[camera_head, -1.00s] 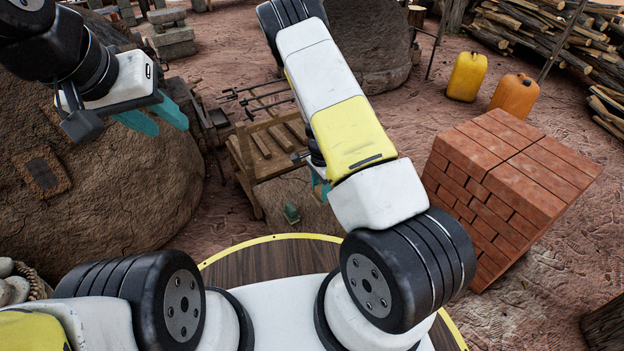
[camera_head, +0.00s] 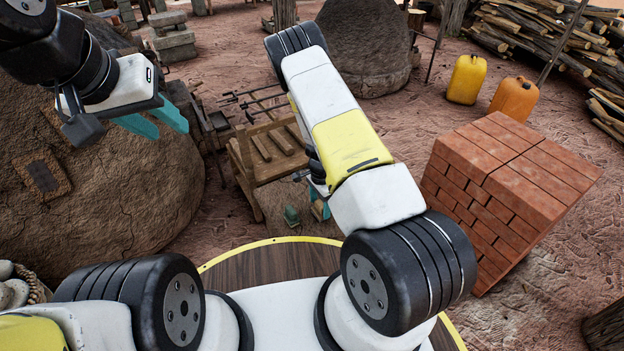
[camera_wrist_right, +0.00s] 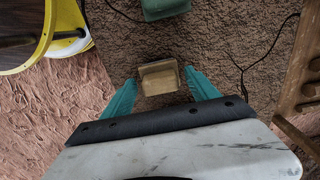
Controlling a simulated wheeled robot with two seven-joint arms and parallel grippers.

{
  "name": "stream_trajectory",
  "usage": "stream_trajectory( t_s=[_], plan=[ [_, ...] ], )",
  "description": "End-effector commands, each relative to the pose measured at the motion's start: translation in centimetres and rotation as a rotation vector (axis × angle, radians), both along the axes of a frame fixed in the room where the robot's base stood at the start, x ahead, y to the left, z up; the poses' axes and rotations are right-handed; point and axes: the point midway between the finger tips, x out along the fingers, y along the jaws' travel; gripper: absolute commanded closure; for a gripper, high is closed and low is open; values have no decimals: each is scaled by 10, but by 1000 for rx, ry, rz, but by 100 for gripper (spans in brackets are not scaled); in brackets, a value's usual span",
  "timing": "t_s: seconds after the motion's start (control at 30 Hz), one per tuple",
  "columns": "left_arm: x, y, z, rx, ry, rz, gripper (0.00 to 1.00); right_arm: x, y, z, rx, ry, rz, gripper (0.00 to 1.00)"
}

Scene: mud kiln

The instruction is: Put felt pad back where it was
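A small tan, block-like piece, which may be the felt pad (camera_wrist_right: 158,78), lies on a rough brown surface in the right wrist view. My right gripper (camera_wrist_right: 160,84) is open, with one teal fingertip on each side of this piece. Narrow gaps seem to show beside it, and I cannot tell the height of the fingers over it. In the head view my right gripper (camera_head: 318,192) is small and partly hidden by my forearm, with a bit of tan below it. My left gripper (camera_head: 152,122) is open and empty at the upper left.
A green object (camera_wrist_right: 165,8) lies just beyond the tan piece and shows in the head view (camera_head: 291,215). A wooden bench (camera_head: 268,160) stands beside my right gripper. A brick stack (camera_head: 510,185) is at the right. A dark cable (camera_wrist_right: 262,55) runs over the surface.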

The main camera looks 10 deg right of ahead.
Motion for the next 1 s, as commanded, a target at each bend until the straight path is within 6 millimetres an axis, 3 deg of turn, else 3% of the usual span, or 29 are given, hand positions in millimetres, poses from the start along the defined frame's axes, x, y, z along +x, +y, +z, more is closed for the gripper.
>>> stream_trajectory(
  t_s=[0.27, 0.7, 1.0],
  plan=[
    [0, 0, 0, 0, 0, 0, 64, 1, 0, 10, 1, -2, 1, 31],
    [0, 0, 0, 0, 0, 0, 64, 0, 0, 96, 1, -2, 1, 31],
    [0, 0, 0, 0, 0, 0, 64, 1, 4, 133, 21, -9, 15, 31]
  ],
)
